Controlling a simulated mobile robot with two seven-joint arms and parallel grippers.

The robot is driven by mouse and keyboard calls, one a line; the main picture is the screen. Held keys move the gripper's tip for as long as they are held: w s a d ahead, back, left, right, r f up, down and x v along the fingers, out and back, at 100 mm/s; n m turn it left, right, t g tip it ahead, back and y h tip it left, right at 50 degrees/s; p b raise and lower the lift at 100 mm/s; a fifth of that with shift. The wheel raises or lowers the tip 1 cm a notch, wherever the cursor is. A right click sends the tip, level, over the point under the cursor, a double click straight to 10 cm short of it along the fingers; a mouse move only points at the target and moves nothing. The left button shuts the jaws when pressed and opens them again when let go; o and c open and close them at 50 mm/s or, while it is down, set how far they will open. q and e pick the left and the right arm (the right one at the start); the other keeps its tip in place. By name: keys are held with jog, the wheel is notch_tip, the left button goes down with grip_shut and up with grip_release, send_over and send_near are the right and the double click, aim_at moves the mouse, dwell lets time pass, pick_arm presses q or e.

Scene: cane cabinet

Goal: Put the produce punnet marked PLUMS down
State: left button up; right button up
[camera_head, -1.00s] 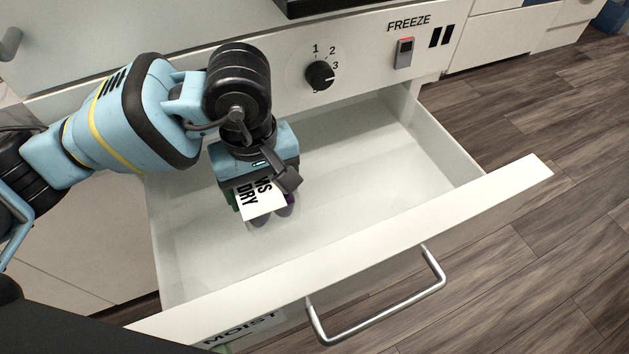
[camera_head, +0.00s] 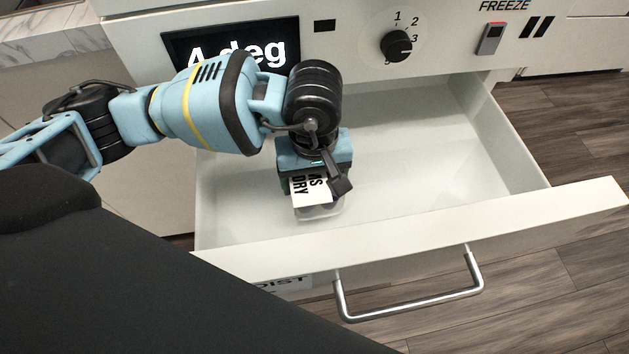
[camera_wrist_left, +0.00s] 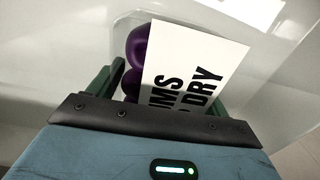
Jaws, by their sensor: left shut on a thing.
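The plum punnet (camera_head: 320,212) is a clear tub with a white label card, partly hidden under my left gripper. The part of the label in view ends in "MS" with "DRY" below. In the left wrist view the punnet (camera_wrist_left: 130,22) shows purple plums (camera_wrist_left: 136,45) beside the card. My left gripper (camera_head: 318,182) is shut on the punnet, inside the open drawer (camera_head: 420,160). I cannot tell whether the punnet touches the drawer floor. The drawer front carries a label partly reading "MOIST" (camera_head: 287,283). My right gripper is not in view.
The drawer front with its metal handle (camera_head: 410,300) stands out over the wood floor (camera_head: 560,270). The drawer's right side is empty.

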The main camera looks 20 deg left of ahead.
pick_arm(q)
jog(key=shift+f, duration=0.9)
jog(key=shift+f, duration=0.15)
jog(key=o, duration=1.2)
jog(key=shift+o, duration=0.2)
